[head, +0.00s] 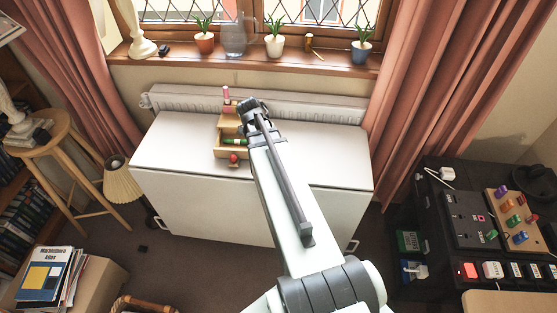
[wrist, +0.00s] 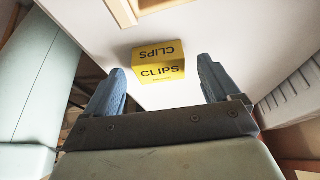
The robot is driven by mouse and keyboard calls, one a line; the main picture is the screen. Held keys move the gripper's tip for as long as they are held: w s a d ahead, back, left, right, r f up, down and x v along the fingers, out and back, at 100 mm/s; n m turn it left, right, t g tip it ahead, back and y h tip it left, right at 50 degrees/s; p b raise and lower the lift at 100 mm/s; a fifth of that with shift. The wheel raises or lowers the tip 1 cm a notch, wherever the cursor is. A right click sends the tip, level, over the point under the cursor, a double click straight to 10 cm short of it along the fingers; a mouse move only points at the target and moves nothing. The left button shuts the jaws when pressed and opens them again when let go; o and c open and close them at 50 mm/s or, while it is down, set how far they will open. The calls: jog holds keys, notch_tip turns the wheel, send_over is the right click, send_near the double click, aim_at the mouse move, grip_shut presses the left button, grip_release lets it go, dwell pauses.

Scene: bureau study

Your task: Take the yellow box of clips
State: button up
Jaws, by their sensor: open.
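The yellow box of clips (wrist: 158,63) stands on the white surface in the wrist view, with "CLIPS" printed on two of its faces. My gripper (wrist: 160,82) is open, with one blue-grey finger towards each side of the box. The box lies beyond the fingertips, roughly centred between them, and nothing is held. In the head view my own arm reaches over the white cabinet (head: 190,146) and hides the box and the fingers.
A small wooden organiser (head: 228,128) with items stands on the cabinet left of my arm; its edge also shows in the wrist view (wrist: 124,12). A radiator (head: 190,97) runs behind the cabinet. The cabinet top right of my arm is clear.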

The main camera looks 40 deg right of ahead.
jog(key=shift+s+d+f, duration=0.2)
jog(key=shift+f, duration=0.4)
jog(key=shift+c, duration=0.3)
jog(key=c, duration=1)
